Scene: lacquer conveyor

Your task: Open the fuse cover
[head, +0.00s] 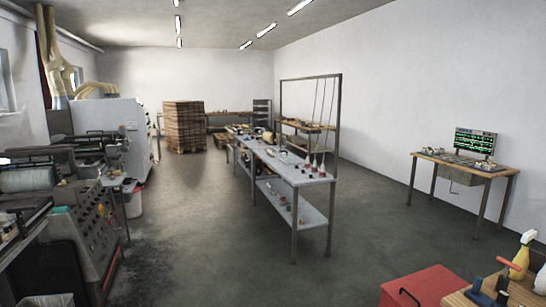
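I cannot make out a fuse cover for certain at this distance. On the left stands a dark machine with a roller, and its front control panel (98,222) carries several small buttons or knobs. A large white machine cabinet (112,130) stands behind it against the left wall. My gripper is not in view.
A long grey workbench (300,172) with a lower shelf and tall frame stands mid-room. A red box (418,286) and a wooden surface with a spray bottle (522,254) are near at lower right. Stacked pallets (184,126) stand at the back. Floor is clear on both sides of the bench.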

